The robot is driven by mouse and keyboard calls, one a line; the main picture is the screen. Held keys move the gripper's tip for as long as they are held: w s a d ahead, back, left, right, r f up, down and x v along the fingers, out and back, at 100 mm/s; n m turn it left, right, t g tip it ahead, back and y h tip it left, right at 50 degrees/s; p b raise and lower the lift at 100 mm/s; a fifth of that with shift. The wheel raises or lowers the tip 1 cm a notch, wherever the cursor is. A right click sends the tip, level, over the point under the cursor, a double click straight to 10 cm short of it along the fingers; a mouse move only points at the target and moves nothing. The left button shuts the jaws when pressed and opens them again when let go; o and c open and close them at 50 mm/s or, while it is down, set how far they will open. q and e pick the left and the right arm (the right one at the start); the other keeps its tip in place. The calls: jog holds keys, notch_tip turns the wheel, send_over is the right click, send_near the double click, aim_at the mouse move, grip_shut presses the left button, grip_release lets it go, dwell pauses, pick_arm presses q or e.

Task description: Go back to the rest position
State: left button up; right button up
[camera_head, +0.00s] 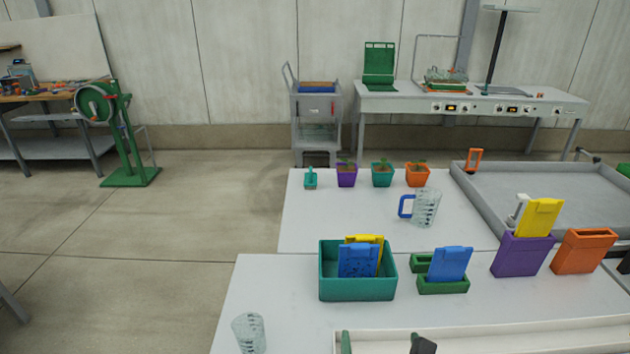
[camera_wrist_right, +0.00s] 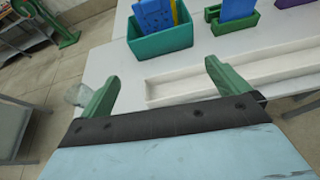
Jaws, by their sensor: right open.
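My right gripper (camera_head: 381,342) shows at the bottom edge of the head view, over the long white tray. Only its green fingertips and a dark part are visible there. In the right wrist view the same gripper (camera_wrist_right: 162,72) has its two green fingers wide apart with nothing between them. It is on the near side of the teal bin (camera_head: 357,288) and apart from it. My left gripper is in neither view.
A white tray (camera_head: 485,338) lies along the near table edge. A clear beaker (camera_head: 249,334) stands at the near left corner. The teal bin holds blue and yellow pieces. A green holder (camera_head: 443,286), purple pot (camera_head: 521,256) and orange pot (camera_head: 583,251) stand right.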

jog(key=s+d+f+m+g, duration=0.45)
jog(key=s+m, duration=0.35)
jog(key=m, duration=0.8)
jog(key=s+d+f+m+g, duration=0.3)
jog(key=s+d+m+g, duration=0.3)
jog(key=m, duration=1)
jog(key=s+f+m, duration=0.1)
jog(key=s+f, duration=0.1)
jog(key=f, duration=1.1)
jog(key=s+f, duration=0.2)
jog(key=f, duration=1.1)
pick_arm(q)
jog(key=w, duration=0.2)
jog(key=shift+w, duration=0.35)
pick_arm(e)
jog(key=s+d+f+g, duration=0.2)
jog(key=s+d+f, duration=0.1)
jog(key=s+f, duration=1.1)
jog(key=shift+s, duration=0.8)
